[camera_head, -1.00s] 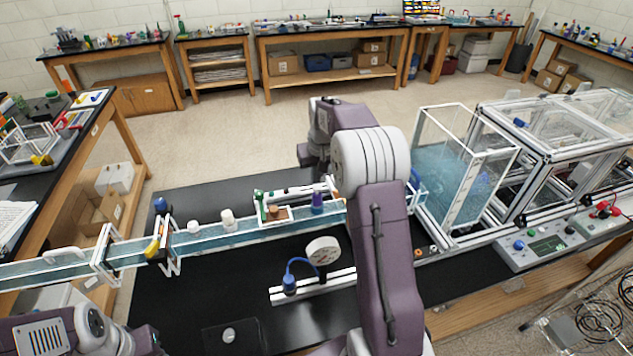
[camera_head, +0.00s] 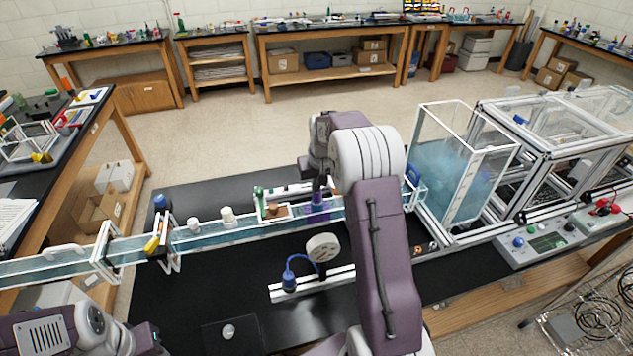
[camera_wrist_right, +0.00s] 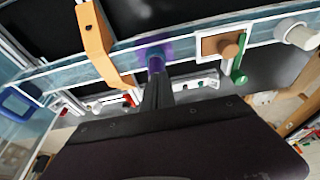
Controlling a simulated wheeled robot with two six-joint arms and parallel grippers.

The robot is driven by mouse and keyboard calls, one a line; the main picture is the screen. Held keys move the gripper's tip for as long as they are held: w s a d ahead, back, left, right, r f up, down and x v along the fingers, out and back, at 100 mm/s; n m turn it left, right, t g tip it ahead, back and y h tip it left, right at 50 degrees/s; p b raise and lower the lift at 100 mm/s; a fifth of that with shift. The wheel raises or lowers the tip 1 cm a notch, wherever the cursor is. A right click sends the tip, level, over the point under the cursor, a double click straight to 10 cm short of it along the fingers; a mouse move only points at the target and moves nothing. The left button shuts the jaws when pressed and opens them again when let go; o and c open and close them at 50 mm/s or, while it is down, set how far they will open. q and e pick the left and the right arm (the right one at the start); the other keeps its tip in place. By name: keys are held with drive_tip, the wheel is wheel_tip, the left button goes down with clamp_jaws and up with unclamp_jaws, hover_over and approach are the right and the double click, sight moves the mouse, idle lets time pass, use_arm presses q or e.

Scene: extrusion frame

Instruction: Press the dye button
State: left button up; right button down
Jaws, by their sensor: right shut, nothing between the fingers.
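Purple colour shows in the channel water around the piece. Which part of the piece is the button is hidden by the fingers. My left gripper is out of view.
A white holder with a brown cylinder (camera_head: 275,210) and a green piece (camera_head: 259,194) sits just left of the dispenser. A round gauge (camera_head: 323,247) stands in front. An orange bracket (camera_wrist_right: 97,42) crosses the channel nearby. A clear tank (camera_head: 455,170) stands right.

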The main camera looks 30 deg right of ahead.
drive_tip(key=w+d+p+v, duration=0.1)
drive_tip(key=v, duration=1.2)
drive_tip(key=shift+a+r+p, duration=0.35)
drive_tip(key=shift+r+p, duration=0.05)
drive_tip(key=shift+r, duration=0.15)
drive_tip(key=shift+s, duration=0.1)
